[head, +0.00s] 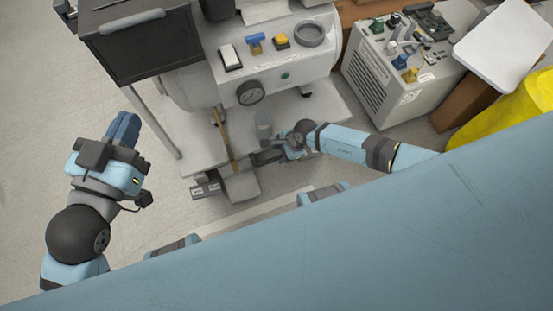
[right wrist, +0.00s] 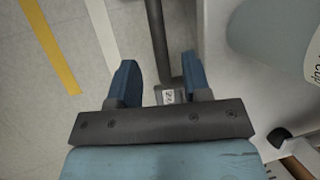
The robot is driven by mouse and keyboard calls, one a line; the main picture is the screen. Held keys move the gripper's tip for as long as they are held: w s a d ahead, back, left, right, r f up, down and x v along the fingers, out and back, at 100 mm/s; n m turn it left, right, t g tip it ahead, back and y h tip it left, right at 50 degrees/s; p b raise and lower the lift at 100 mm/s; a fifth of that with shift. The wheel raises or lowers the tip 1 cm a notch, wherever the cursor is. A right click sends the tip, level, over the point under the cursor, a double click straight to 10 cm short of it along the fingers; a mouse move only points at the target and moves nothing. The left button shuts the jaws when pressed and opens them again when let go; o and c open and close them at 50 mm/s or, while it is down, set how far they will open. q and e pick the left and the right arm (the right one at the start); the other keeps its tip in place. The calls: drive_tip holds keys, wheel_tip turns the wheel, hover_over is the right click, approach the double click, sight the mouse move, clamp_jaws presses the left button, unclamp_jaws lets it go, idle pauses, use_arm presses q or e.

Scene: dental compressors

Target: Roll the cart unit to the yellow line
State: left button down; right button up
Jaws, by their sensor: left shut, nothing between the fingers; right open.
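The cart unit (head: 285,75) is a pale machine with a round gauge, coloured knobs and a low white base plate, at the top centre of the head view. My right gripper (head: 257,158) is low at the cart's near side; in the right wrist view its blue fingers (right wrist: 161,80) are open. A dark grey bar (right wrist: 158,40) of the cart runs down toward the gap between them; whether it touches either finger I cannot tell. The yellow line (right wrist: 50,45) shows on the floor at upper left there. My left gripper (head: 122,130) is shut and empty, left of the cart.
A dark box (head: 140,45) sits at the cart's upper left. A white stripe (right wrist: 103,35) lies beside the yellow line. Floor at left is clear.

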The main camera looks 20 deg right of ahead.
sight(276, 158)
drive_tip(key=b+x, duration=0.1)
drive_tip(key=x, duration=0.2)
drive_tip(key=shift+w+a+f, duration=0.1)
drive_tip(key=shift+a+f, duration=0.15)
drive_tip(key=shift+f, duration=0.25)
use_arm(q)
drive_tip(key=shift+w+a+r+m+t+h, duration=0.2)
drive_tip(key=shift+w+a+m+t+h, duration=0.15)
drive_tip(key=shift+m, duration=0.45)
use_arm(e)
clamp_jaws()
